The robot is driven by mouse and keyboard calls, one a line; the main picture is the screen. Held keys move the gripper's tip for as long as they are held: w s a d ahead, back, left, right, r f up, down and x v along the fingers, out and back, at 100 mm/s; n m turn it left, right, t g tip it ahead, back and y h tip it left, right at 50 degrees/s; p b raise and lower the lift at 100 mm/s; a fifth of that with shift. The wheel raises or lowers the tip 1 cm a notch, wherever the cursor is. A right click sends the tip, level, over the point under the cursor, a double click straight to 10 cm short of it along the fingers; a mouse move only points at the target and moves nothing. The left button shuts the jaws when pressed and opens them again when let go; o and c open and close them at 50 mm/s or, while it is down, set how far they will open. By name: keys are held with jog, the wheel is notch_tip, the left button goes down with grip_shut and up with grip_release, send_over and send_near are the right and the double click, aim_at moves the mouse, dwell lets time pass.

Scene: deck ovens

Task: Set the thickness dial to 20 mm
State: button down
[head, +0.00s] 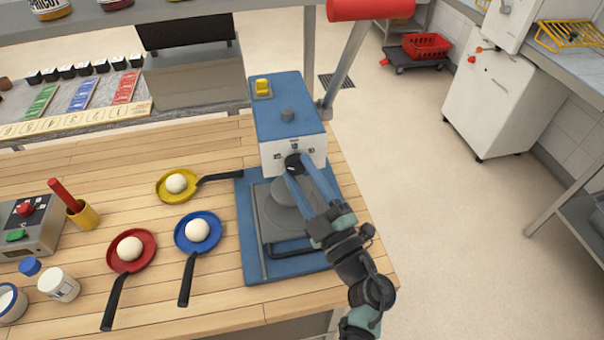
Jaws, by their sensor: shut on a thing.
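The dough press (288,148) is a blue and white machine on a blue base at the right end of the wooden counter. A black thickness dial (292,160) sits on its white front face, with small dark marks around it. My gripper (298,168) reaches up from the lower right, its blue fingers shut on the dial. The fingers cover part of the dial, and the marks are too small to read, so I cannot tell its setting.
Yellow (163,190), blue (212,245) and red (147,262) pans with dough balls stand left of the press. A control box (35,225) is at far left. Open floor lies to the right.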

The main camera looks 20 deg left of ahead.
dwell(0.3)
jog(key=shift+c, duration=1.7)
grip_release()
jog(key=b+v, duration=0.3)
jog(key=v, duration=1)
jog(key=shift+r, duration=0.1)
